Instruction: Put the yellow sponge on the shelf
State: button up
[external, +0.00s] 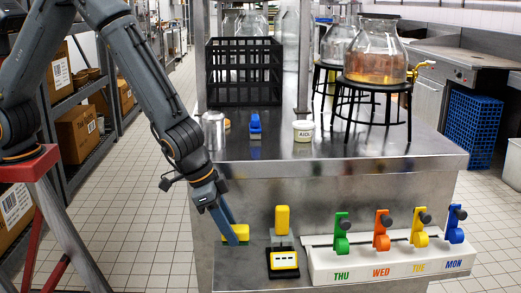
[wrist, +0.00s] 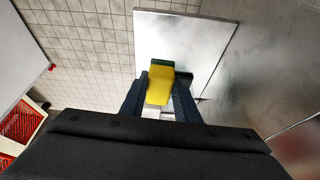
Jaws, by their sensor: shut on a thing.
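The yellow sponge (external: 243,232) with a dark green side is between the fingers of my gripper (external: 230,232), at the left end of the low metal ledge in the external view. In the wrist view my gripper (wrist: 159,98) is shut on the sponge (wrist: 160,82), one dark blue finger on each side. The low metal ledge (external: 238,271) runs along the counter front. I cannot tell whether the sponge touches it. No surface is labelled as the shelf.
A yellow-topped item (external: 282,220) and a black-framed yellow display (external: 284,262) stand right of my gripper. The counter (external: 330,160) above bears a blue item (external: 255,124), a white tub (external: 303,131), a black crate (external: 243,72) and glass jars (external: 375,52).

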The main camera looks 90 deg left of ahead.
notch_tip(320, 180, down, 5)
jog(key=b, duration=0.3)
jog(key=shift+w+d, duration=0.1)
jog(key=shift+f+b, duration=2.55)
jog(key=shift+f, duration=0.1)
jog(key=o, duration=1)
jog(key=shift+r, duration=0.45)
jog(key=p+v, duration=0.6)
jog(key=v, duration=0.5)
jog(key=shift+s+r, duration=0.15)
jog(key=shift+s, duration=0.15)
